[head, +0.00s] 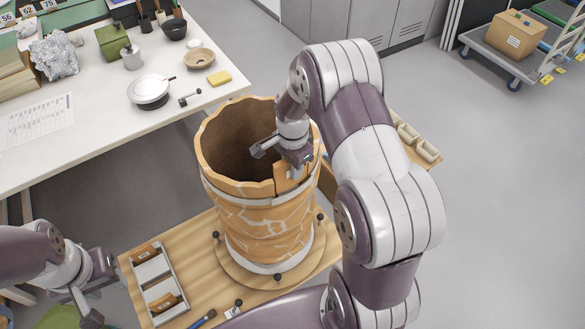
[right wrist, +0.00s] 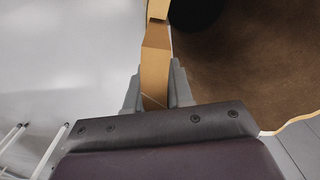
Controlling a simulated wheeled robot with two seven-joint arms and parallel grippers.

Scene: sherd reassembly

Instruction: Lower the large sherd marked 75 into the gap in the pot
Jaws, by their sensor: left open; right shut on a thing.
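The tall pot (head: 228,208), orange-brown with pale crack lines and a jagged rim, stands upright on a round wooden board (head: 235,275). My right gripper (head: 284,160) is at its near right rim, shut on an orange sherd (head: 284,183). The sherd hangs at the rim; the gripper and arm hide part of it, and no number is readable. In the right wrist view the sherd (right wrist: 155,72) sits between the fingers (right wrist: 157,92), close to a piece of wall edge (right wrist: 158,9); whether they touch I cannot tell. My left gripper (head: 88,292) is open and empty at lower left, away from the pot.
A grey tray (head: 152,268) with small sherds lies left of the pot on the wooden table (head: 205,232). A blue-handled tool (head: 203,318) lies in front. Small pale bins (head: 408,133) stand behind my right arm. A white bench (head: 100,120) with bowls and a yellow sponge (head: 219,78) is at upper left.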

